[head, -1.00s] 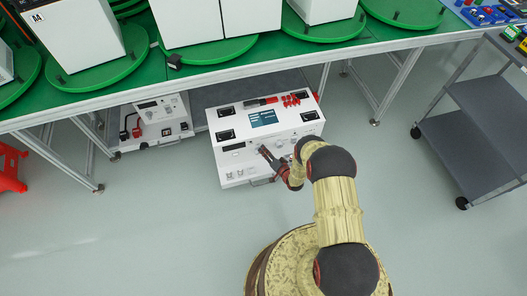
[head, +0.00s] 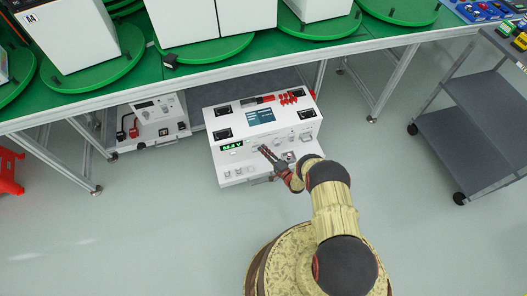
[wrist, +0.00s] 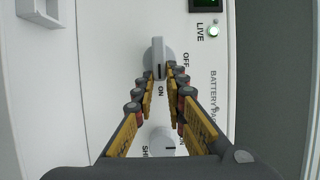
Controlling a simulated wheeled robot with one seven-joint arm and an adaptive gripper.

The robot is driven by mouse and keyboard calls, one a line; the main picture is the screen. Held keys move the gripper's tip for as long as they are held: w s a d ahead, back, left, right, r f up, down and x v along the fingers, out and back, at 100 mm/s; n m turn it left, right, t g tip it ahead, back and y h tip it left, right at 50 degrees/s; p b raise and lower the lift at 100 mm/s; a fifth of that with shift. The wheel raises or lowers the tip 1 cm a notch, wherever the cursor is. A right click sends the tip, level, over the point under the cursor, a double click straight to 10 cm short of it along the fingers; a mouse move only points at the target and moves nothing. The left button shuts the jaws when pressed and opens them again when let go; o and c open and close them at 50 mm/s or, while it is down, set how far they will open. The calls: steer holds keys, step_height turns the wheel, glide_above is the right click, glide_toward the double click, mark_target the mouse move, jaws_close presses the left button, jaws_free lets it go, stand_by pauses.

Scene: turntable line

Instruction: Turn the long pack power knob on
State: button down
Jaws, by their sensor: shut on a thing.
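The long pack, a white box (head: 240,122), sits low, partly under the green bench. In the wrist view its grey power knob (wrist: 157,52) is between my gripper's fingers (wrist: 164,72). The fingers are shut on the knob's bar. The bar's dark line points down at the ON label; OFF stands to the right. A LIVE lamp (wrist: 213,31) glows green, and the pack's small display (head: 232,146) shows green characters. In the head view my gripper (head: 264,150) reaches the pack's front face and hides the knob.
A second, smaller white unit (head: 157,117) sits under the bench to the left. The green bench (head: 190,77) with turntables runs above the pack. A grey cart (head: 462,139) stands at the right. The floor in front is clear.

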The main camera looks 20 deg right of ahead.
stand_by(0.4)
steer(key=c, duration=1.8)
jaws_free()
steer(key=v, duration=1.2)
steer(key=shift+f, duration=0.1)
